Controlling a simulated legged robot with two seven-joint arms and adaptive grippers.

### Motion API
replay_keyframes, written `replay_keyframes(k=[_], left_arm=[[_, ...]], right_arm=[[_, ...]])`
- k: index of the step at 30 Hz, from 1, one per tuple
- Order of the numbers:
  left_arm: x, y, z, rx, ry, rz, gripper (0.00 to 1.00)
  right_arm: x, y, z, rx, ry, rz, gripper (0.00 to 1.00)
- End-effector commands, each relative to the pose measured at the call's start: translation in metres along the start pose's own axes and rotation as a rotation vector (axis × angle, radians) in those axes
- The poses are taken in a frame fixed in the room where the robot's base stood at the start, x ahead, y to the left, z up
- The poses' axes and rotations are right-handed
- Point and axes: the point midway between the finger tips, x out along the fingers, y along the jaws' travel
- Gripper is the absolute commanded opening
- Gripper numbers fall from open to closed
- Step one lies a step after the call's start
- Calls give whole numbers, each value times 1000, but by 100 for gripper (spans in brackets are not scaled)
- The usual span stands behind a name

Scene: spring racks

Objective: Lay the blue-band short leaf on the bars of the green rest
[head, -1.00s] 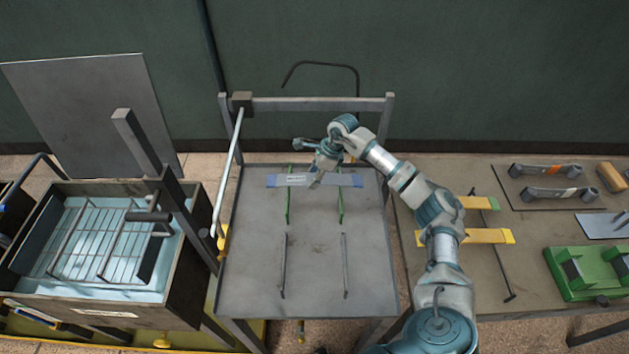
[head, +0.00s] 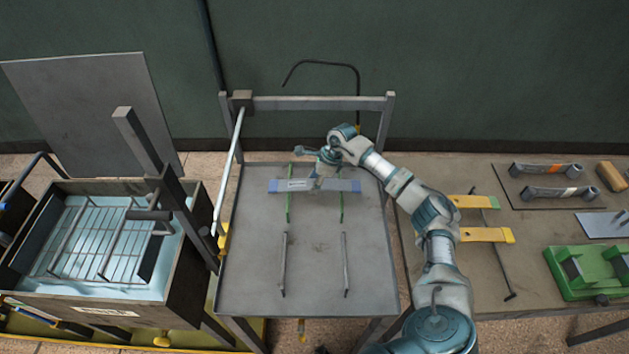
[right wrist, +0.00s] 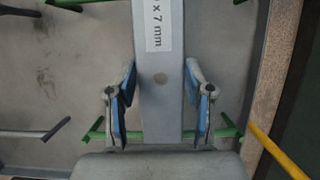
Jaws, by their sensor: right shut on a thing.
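The blue-band short leaf (head: 300,185) is a flat grey strip with blue ends and a white label. It lies level across the two bars of the green rest (head: 341,208) in the head view; I cannot tell whether it touches them. My right gripper (head: 319,181) is shut on the leaf near its middle. In the right wrist view, the leaf (right wrist: 160,75) runs between the blue-padded fingers (right wrist: 163,100), and the green bars (right wrist: 228,125) show at its sides. My left gripper is not in view.
Two grey bars (head: 284,265) stand nearer on the same table (head: 314,285). A tank with a wire rack (head: 100,240) is at left.

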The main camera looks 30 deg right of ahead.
Motion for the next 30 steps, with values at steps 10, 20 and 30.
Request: replay_keyframes(k=[10,20,30], left_arm=[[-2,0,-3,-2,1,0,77],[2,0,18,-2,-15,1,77],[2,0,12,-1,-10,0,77]], right_arm=[[1,0,0,0,0,0,77],[-10,-1,3,0,-1,-2,77],[-87,-2,2,1,0,-3,77]])
